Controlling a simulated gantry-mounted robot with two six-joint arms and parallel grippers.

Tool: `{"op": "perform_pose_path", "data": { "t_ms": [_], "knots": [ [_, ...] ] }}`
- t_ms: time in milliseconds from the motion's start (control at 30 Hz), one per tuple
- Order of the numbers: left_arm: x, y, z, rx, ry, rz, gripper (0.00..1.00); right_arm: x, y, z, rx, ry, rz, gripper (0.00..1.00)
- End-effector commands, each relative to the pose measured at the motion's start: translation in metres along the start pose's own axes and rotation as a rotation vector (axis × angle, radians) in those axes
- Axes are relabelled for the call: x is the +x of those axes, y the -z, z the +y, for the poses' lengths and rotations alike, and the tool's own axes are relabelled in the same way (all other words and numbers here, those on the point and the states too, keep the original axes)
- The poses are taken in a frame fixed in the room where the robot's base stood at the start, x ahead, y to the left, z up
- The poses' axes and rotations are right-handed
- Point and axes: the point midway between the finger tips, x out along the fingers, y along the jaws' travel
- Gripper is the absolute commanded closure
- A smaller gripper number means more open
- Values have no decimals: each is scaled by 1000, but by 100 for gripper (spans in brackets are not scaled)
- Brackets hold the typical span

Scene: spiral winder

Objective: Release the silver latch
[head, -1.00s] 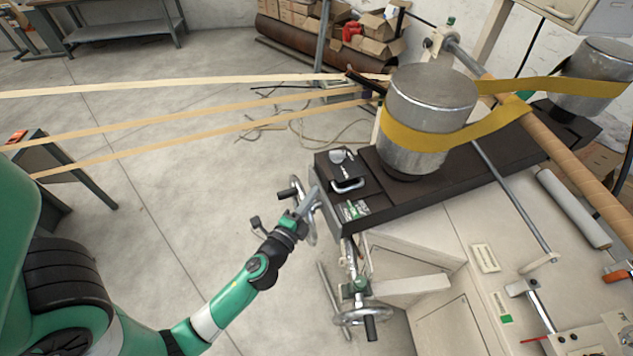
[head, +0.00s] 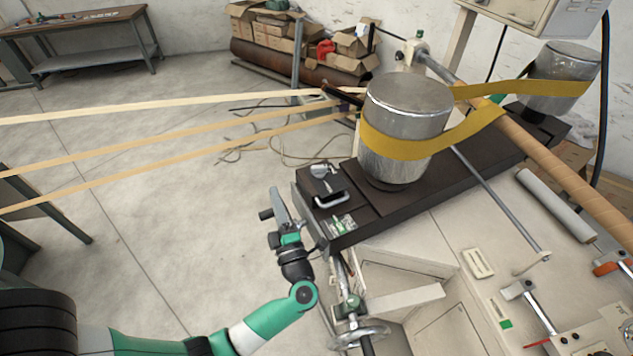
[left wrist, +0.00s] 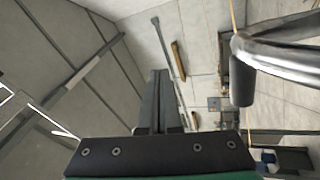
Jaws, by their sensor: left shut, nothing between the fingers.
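A silver latch (head: 332,199), seen as a bright U-shaped metal handle, lies on the near left end of the dark machine bed (head: 352,232). A small silver knob-like part (head: 322,171) sits just behind it. My left gripper (head: 276,198) is shut and empty, just left of the bed's end, with its fingers pointing up in the head view. It is apart from the latch. In the left wrist view the closed fingers (left wrist: 160,88) point away from the camera, with no latch visible between them. My right gripper is not in view.
A bent metal bar with a black grip (left wrist: 242,82) is close on the right in the left wrist view. A handwheel (head: 360,334) is below the bed. A metal drum (head: 408,105) with a yellow belt (head: 480,124) stands behind the latch.

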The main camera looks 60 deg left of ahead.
Motion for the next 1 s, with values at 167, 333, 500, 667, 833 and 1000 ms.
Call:
{"op": "perform_pose_path", "data": {
  "t_ms": [167, 333, 500, 667, 833, 1000],
  "knots": [
    [-50, -74, -40, -165, 310, -125, 100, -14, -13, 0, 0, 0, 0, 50],
    [-77, -107, -10, -229, 294, -211, 100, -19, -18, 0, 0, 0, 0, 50],
    [-81, -109, -7, -230, 291, -223, 100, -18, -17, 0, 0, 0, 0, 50],
    [-80, -109, -7, -229, 290, -222, 100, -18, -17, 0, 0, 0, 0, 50],
    [-72, -110, -11, -228, 290, -219, 100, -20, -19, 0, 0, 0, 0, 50],
    [-44, -117, -20, -229, 290, -216, 100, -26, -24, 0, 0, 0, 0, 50]
  ]
}}
